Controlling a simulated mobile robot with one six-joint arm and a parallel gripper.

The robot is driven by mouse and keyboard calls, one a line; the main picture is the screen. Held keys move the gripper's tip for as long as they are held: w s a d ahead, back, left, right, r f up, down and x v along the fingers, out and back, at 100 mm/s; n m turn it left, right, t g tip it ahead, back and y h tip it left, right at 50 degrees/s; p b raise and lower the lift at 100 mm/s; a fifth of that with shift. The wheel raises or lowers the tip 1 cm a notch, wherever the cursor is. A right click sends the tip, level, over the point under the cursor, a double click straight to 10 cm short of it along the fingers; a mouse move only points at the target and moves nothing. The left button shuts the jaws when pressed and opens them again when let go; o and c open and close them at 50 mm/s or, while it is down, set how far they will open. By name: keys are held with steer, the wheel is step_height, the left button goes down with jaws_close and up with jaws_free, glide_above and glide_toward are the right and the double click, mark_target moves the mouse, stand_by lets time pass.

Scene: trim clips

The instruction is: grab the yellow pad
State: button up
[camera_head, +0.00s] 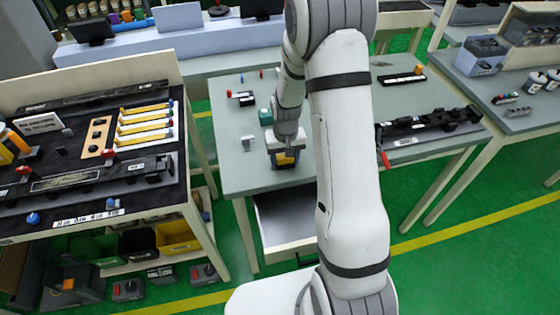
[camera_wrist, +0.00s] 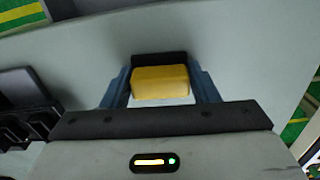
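The yellow pad (camera_wrist: 160,83) is a small block with a dark strip along its far side, in the middle of the wrist view. My gripper (camera_wrist: 161,88) has one blue-grey finger on each side of it. The pad nearly fills the space between the fingers; whether they press on it or only stand around it I cannot tell. In the head view the pad's yellow (camera_head: 285,160) shows at my gripper (camera_head: 286,151), low over the front part of the grey table (camera_head: 235,178). Whether the pad rests on the table is hard to see.
A small grey block (camera_head: 248,143), a green block (camera_head: 265,117) and small red-and-black parts (camera_head: 241,97) are on the same table. A black rail fixture (camera_head: 430,124) lies to the right. An open drawer (camera_head: 285,222) sits below the front edge. A black-topped bench (camera_head: 70,150) stands left.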

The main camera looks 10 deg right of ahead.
steer(key=c, duration=0.4)
steer(key=shift+r, duration=0.1)
steer(key=shift+c, duration=0.2)
